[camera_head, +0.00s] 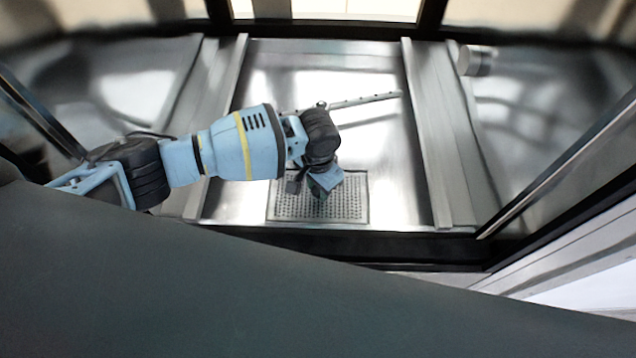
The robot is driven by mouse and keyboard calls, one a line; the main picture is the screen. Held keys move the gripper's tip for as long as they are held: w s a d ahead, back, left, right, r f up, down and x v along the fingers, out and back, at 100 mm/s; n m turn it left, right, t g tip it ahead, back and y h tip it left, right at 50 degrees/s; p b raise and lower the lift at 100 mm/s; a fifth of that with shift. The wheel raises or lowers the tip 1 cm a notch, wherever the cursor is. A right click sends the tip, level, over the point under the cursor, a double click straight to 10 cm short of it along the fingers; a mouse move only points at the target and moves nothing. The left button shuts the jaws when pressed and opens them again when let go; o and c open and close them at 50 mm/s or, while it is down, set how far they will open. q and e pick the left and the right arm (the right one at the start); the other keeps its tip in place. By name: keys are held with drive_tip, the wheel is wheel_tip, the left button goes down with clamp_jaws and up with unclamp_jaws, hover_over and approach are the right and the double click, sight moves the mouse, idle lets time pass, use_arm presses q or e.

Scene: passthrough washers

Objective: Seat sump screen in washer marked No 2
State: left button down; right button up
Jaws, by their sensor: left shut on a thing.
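The sump screen (288,207) is a grey, rectangular perforated plate at the near middle of the washer floor, close to the front edge. It looks flat and roughly square to the floor. I cannot tell whether it lies level in its recess or slightly above it. My left gripper (321,191) reaches in from the left and points down over the middle of the screen, shut on it. The fingers and wrist hide the grip and the screen's upper middle. The washer (390,150) is a shiny steel chamber; no number mark shows. My right gripper is out of view.
A thin spray arm (372,100) with small nozzles extends behind my wrist. Raised steel rails (430,140) run along both sides of the floor. A metal cylinder (476,60) is at the back right. Floor right of the screen is clear.

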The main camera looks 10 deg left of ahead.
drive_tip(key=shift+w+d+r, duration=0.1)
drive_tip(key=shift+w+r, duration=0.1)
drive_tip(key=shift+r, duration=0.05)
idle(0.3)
use_arm(q)
drive_tip(key=c, duration=1)
unclamp_jaws()
drive_tip(key=shift+f, duration=0.1)
wheel_tip(320, 180, up, 7)
drive_tip(key=shift+r+p, duration=0.1)
drive_tip(key=shift+p, duration=0.6)
drive_tip(key=shift+r, duration=0.35)
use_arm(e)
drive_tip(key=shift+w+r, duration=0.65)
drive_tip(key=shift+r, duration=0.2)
